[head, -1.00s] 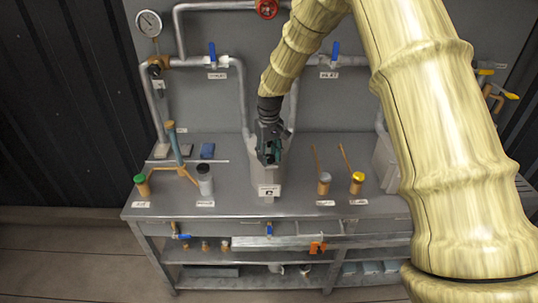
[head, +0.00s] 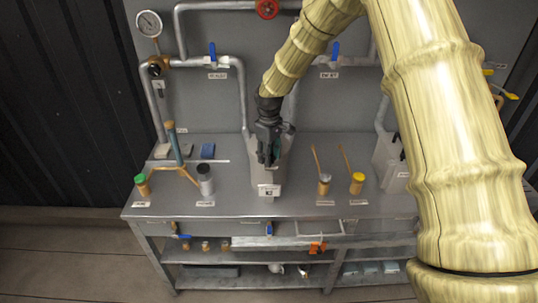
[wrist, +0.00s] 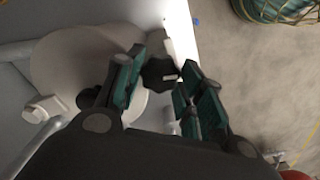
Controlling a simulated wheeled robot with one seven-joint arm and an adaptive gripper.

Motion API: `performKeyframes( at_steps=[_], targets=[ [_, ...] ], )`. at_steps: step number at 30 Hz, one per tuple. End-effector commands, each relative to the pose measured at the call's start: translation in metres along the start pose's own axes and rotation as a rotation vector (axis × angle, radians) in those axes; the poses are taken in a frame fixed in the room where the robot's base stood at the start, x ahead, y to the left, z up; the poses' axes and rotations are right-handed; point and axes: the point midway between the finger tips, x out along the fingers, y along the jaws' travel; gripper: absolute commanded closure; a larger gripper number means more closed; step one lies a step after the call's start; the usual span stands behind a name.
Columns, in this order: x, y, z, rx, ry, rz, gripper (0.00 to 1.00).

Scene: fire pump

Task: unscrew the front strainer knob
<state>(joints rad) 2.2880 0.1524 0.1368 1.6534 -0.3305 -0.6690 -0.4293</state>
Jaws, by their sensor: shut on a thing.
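The strainer (head: 279,178) is a light grey housing that stands on the bench at its middle, with a white label at its base. The dark front strainer knob (wrist: 160,75) shows in the wrist view between my fingertips, with a small pale mark on it. My gripper (wrist: 162,84) is shut on the knob, with a green-padded finger on each side. In the head view my gripper (head: 268,155) hangs in front of the strainer and hides the knob there.
A green-capped jar (head: 142,186) and a dark-topped bottle (head: 205,182) stand left of the strainer. Pipes with a blue-handled valve (head: 212,55) run along the back panel.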

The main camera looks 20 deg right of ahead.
Motion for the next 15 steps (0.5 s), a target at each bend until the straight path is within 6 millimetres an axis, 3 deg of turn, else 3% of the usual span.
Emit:
performKeyframes(
  at_steps=[7,8,9,11,15],
  targets=[
    [0.0033,-0.0012,0.0025,0.001,-0.006,-0.004,0.86],
    [0.0033,-0.0013,0.0025,0.001,-0.006,-0.004,0.58],
    [0.0033,-0.0012,0.0024,0.001,-0.006,-0.003,0.51],
    [0.0029,-0.001,0.0021,0.001,-0.005,-0.003,0.4],
    [0.0017,-0.0006,0.0013,0.001,-0.003,-0.002,0.4]
  ],
)
